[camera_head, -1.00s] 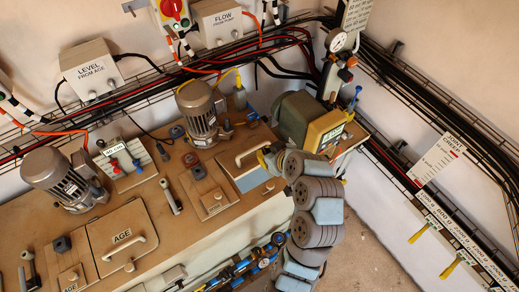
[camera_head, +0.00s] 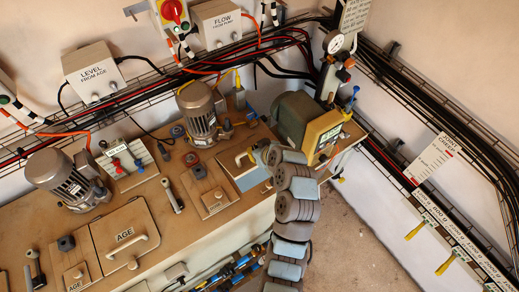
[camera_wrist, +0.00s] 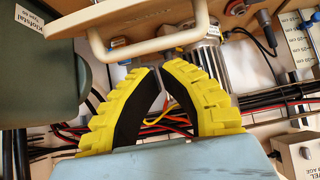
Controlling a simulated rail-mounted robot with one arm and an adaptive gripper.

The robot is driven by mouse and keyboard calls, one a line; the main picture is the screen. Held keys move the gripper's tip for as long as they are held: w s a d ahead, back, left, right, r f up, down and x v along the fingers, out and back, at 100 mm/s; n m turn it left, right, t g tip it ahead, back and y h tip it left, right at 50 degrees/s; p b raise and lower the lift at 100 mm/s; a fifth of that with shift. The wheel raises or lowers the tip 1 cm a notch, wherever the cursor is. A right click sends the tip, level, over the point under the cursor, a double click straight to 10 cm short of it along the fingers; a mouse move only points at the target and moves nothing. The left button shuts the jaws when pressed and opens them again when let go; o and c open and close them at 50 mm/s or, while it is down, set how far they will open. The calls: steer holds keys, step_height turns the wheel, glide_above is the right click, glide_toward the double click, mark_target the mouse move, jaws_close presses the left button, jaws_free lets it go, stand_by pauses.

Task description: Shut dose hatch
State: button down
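The dose hatch (camera_head: 233,161) is a tan panel with a pale loop handle (camera_head: 243,157), on the bench left of the grey-green motor. It looks raised, with a grey-blue area (camera_head: 250,180) showing in front of it. In the wrist view the hatch (camera_wrist: 122,18) crosses the top, its handle (camera_wrist: 150,47) hanging toward my fingers. My gripper (camera_wrist: 161,73) has yellow ribbed fingers with tips close together and only a narrow gap between. The tips are just below the handle bar, with nothing seen held. In the head view my arm partly hides the hatch's right side.
A grey-green motor (camera_head: 295,115) with a yellow-framed box (camera_head: 325,133) stands close right of the hatch. A silver motor (camera_head: 198,115) stands behind it to the left. The AGE hatch (camera_head: 110,232) lies flat at lower left. Open floor (camera_head: 365,230) lies to the right.

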steer(key=shift+s+d+f+p, duration=0.15)
steer(key=shift+s+f, duration=0.1)
steer(key=shift+f, duration=0.45)
steer(key=shift+s+d+f+p, duration=0.1)
steer(key=shift+s+f, duration=0.15)
steer(key=shift+f, duration=0.45)
steer(key=shift+s+d+f+p, duration=0.15)
steer(key=shift+s+f, duration=0.1)
steer(key=shift+f, duration=0.45)
